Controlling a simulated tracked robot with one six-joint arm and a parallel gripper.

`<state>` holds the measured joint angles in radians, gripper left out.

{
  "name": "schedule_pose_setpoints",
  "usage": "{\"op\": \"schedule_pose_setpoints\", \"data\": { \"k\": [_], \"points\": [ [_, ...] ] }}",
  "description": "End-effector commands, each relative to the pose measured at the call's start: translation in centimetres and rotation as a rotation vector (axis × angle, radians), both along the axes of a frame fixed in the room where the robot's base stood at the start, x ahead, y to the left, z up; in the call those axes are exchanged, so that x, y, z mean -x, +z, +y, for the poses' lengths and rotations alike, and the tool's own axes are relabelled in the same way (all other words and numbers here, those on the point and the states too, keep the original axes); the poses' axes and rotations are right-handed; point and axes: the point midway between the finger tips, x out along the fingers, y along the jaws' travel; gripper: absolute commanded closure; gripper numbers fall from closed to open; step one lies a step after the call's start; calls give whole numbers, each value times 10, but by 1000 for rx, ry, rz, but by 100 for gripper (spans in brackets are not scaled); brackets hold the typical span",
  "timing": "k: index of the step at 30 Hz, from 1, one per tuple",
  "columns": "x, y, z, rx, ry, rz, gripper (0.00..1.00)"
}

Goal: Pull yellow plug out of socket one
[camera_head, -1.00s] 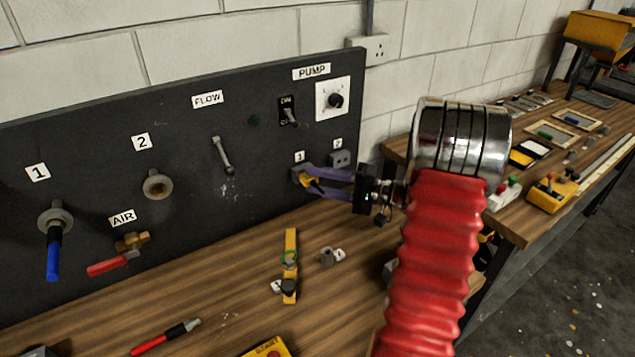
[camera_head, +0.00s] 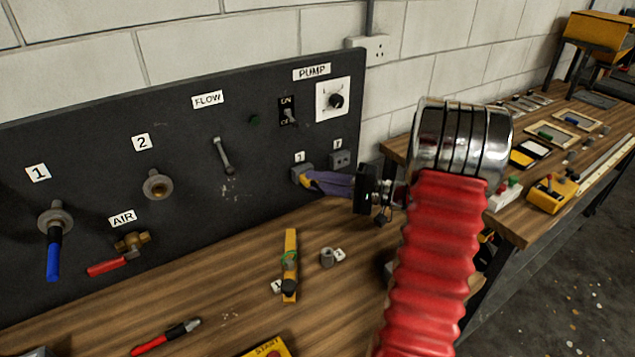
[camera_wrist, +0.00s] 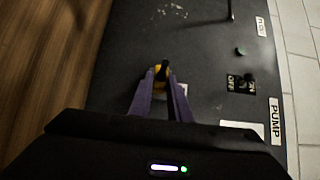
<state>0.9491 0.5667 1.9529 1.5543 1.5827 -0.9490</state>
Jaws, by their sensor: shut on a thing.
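The yellow plug (camera_wrist: 161,78) sits at socket one on the dark panel, mostly hidden by my fingers. A sliver of it shows in the head view (camera_head: 306,182). Socket one (camera_head: 298,170) is a small grey block under the label 1. My gripper (camera_head: 315,181) has purple fingers shut on the plug, reaching in from the right. In the wrist view my gripper (camera_wrist: 160,88) has a finger on each side of the plug. The plug appears still at the socket; I cannot tell how deep it sits.
Socket two (camera_head: 341,159) is just right of socket one. The pump switch (camera_head: 288,112) and dial (camera_head: 335,101) are above. On the bench below lie a yellow tool (camera_head: 290,262) and a grey fitting (camera_head: 327,257). A blue-handled valve (camera_head: 54,250) is at left.

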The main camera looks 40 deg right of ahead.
Motion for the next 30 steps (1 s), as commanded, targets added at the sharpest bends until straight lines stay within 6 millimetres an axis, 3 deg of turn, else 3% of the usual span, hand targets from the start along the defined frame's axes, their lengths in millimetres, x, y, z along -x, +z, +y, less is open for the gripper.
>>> {"op": "schedule_pose_setpoints", "data": {
  "k": [30],
  "points": [
    [12, 0, 1, 0, 0, 0, 100]
  ]
}}
